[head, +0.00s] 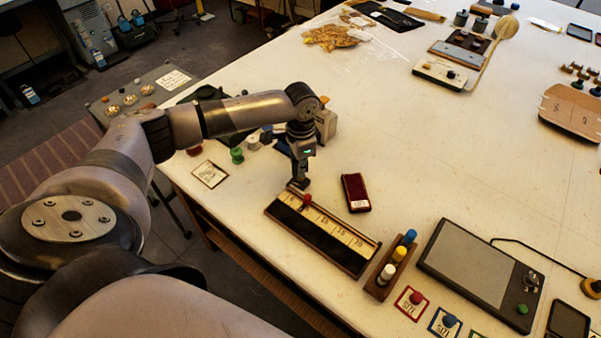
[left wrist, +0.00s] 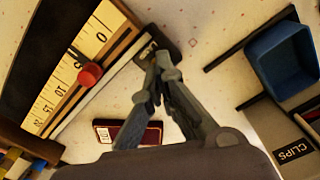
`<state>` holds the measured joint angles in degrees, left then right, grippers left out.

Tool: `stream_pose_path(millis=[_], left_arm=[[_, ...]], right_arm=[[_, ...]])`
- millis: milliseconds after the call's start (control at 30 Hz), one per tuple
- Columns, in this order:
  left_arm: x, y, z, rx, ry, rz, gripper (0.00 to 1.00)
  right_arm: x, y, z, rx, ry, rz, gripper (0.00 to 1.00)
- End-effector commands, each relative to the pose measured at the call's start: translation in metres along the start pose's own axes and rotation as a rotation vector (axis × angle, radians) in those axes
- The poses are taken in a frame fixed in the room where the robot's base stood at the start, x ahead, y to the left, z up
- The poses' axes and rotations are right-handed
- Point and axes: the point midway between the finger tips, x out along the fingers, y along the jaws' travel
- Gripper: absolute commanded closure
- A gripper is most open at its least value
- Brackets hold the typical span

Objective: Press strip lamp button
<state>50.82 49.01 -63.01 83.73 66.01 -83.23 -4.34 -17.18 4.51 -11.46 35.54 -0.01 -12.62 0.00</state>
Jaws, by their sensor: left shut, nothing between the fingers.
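My left gripper (head: 301,184) points down at the far left end of a long dark-framed strip with a pale numbered scale (head: 325,228). In the left wrist view the gripper (left wrist: 157,58) is shut and empty, its fingertips over the dark end of a pale bar (left wrist: 105,82) beside the scale. A small light mark shows at that dark end. I cannot tell whether the tips touch it, and they hide part of it. A red knob (head: 306,200) sits on the scale; it also shows in the left wrist view (left wrist: 89,74). I cannot make out a labelled lamp button.
A dark red block (head: 355,192) lies right of the gripper. A rack of coloured pegs (head: 390,267) and a grey panel (head: 478,262) stand nearer the right front. A blue bin (left wrist: 284,60) is beside the gripper. The table's middle is clear.

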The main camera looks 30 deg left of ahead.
Motion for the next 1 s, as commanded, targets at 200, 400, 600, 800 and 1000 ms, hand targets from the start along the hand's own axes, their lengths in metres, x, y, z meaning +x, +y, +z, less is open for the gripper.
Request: stream_pose_path(millis=[200, 400, 600, 800, 1000], left_arm=[[-0.015, 0.0, 0.0, 0.0, -0.001, 0.0, 1.0], [-0.025, 0.0, 0.0, 0.0, -0.001, 0.0, 1.0], [-0.036, 0.0, 0.0, 0.0, 0.0, 0.0, 1.0], [-0.045, 0.0, 0.0, 0.0, 0.001, 0.0, 1.0], [-0.057, 0.0, 0.0, 0.001, 0.0, 0.0, 1.0]], right_arm=[[-0.017, 0.0, -0.002, 0.0, 0.0, 0.0, 1.0], [-0.029, 0.001, -0.003, 0.0, 0.0, 0.0, 1.0], [-0.041, 0.001, -0.004, 0.0, 0.0, 0.0, 1.0], [-0.049, 0.001, -0.005, 0.0, 0.0, 0.0, 1.0], [-0.053, 0.001, -0.005, 0.0, 0.0, 0.0, 1.0]])
